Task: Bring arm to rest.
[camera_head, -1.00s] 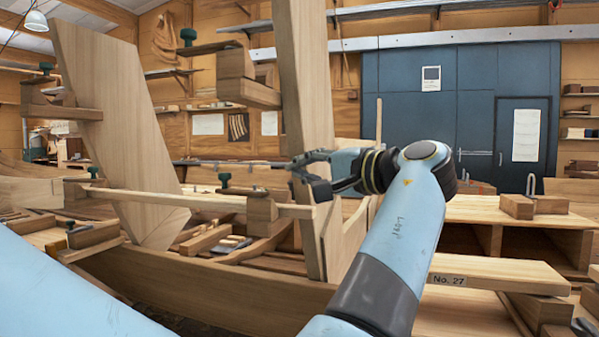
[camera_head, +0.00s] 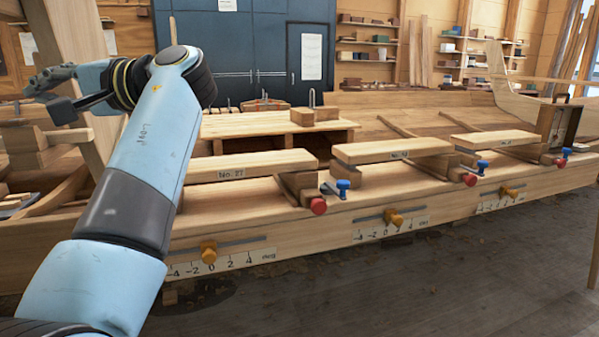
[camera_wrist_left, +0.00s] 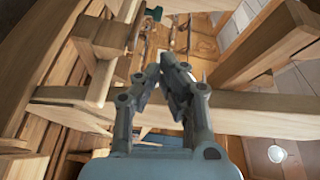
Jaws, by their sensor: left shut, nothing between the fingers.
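My left arm (camera_head: 165,120) rises from the bottom left of the head view, bends at a raised elbow and reaches left. My left gripper (camera_head: 48,92) is near the left edge of the head view, in front of an upright plank (camera_head: 78,60). In the left wrist view my left gripper (camera_wrist_left: 166,72) has its fingers drawn together at the tips, with nothing between them. A wooden beam (camera_wrist_left: 245,112) crosses behind the fingers. My right gripper is not in view.
A long wooden bench (camera_head: 340,205) with dial scales, orange knobs and plank pieces such as board No. 27 (camera_head: 265,165) runs to the right. Blue cabinets (camera_head: 245,45) and shelves (camera_head: 370,60) stand behind. Grey floor (camera_head: 470,280) is free at lower right.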

